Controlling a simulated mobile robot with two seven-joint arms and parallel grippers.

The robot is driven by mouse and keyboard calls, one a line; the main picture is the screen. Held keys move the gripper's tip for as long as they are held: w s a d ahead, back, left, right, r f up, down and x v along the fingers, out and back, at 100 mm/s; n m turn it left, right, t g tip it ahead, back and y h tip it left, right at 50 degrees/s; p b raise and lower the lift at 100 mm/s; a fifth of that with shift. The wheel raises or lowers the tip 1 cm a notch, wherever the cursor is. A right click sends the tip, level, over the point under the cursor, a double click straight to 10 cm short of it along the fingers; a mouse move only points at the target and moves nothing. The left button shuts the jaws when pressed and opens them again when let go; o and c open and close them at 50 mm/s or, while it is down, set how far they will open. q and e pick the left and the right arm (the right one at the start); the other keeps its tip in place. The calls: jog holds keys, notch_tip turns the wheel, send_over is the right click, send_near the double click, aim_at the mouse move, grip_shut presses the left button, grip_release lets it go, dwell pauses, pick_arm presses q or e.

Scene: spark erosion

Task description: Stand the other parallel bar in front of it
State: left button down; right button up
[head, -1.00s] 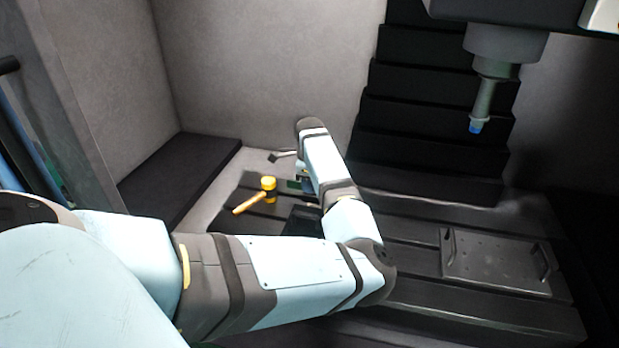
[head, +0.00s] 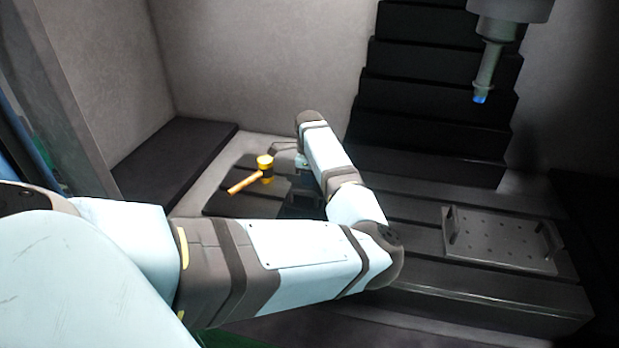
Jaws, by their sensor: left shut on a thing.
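My left arm comes in from the left and bends away toward the back of the machine table. Its gripper (head: 304,163) is low beyond the forearm, mostly hidden by my own arm links. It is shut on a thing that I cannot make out. I cannot clearly pick out either parallel bar. At the right, a grey plate with holes (head: 498,241) lies on the slotted table (head: 420,213), with a small upright piece at its left end (head: 453,223) and another at its right end (head: 547,236). My gripper is well to the left of this plate. My right gripper is out of view.
A yellow-headed mallet (head: 264,170) with a wooden handle lies left of my gripper on a dark surface. A spindle with a blue tip (head: 481,97) hangs above the table, behind the plate. Dark stepped bellows (head: 430,95) rise at the back. The table between arm and plate is bare.

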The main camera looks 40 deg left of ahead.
pick_arm(q)
jog(key=shift+f+b, duration=0.65)
jog(key=shift+f, duration=0.2)
notch_tip(320, 180, down, 2)
jog(key=shift+p, duration=0.4)
jog(key=shift+f, duration=1)
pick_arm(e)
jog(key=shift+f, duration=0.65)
pick_arm(q)
jog(key=c, duration=1.1)
grip_release()
jog(key=shift+o, duration=0.5)
jog(key=shift+w+f, duration=0.15)
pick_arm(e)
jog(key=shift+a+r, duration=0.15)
pick_arm(q)
jog(key=shift+s+d+f, duration=0.1)
jog(key=shift+s+f, duration=0.05)
jog(key=shift+s, duration=0.05)
